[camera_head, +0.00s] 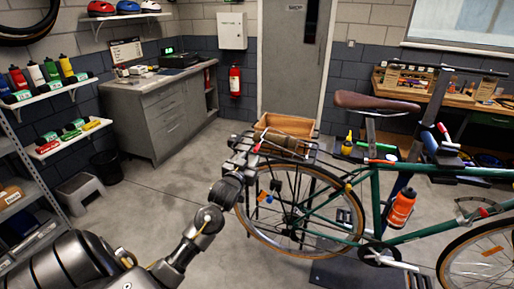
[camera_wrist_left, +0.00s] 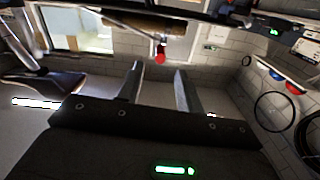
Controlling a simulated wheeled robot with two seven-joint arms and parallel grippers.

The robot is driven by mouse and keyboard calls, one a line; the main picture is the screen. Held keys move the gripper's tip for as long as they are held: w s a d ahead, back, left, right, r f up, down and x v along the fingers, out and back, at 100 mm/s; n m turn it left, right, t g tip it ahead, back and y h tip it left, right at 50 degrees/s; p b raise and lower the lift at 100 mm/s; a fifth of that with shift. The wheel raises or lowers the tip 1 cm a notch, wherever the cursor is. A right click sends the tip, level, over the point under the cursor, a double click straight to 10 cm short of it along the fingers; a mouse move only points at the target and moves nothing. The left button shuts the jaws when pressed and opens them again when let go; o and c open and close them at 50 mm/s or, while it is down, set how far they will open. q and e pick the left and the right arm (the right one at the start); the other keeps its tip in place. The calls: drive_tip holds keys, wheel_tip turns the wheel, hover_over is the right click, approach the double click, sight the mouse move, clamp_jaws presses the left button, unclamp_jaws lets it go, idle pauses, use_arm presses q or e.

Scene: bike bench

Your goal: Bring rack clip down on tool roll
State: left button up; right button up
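My left gripper (camera_head: 245,149) is at the rear rack (camera_head: 312,153) of the green bicycle, at the rack's left end. In the left wrist view its two fingers (camera_wrist_left: 158,88) stand apart with nothing between them. The rack clip shows as a dark bar with a red knob (camera_wrist_left: 160,58), just beyond the fingertips. The red knob also shows beside the gripper in the head view (camera_head: 256,148). A brownish bundle on the rack, probably the tool roll (camera_head: 286,141), is partly hidden by rack bars and the gripper. I cannot tell whether the clip touches it. My right gripper is out of view.
A wooden box (camera_head: 287,124) is just behind the rack. The bicycle's saddle (camera_head: 376,102) and an orange bottle (camera_head: 401,207) are to the right. A workbench (camera_head: 440,92) stands at the back right. The floor left of the rear wheel is clear.

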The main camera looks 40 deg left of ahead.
sight(259, 146)
use_arm(q)
drive_tip(key=p+x, duration=0.1)
drive_tip(key=x, duration=0.7)
drive_tip(key=shift+w+p, duration=0.2)
drive_tip(key=shift+p, duration=0.15)
clamp_jaws()
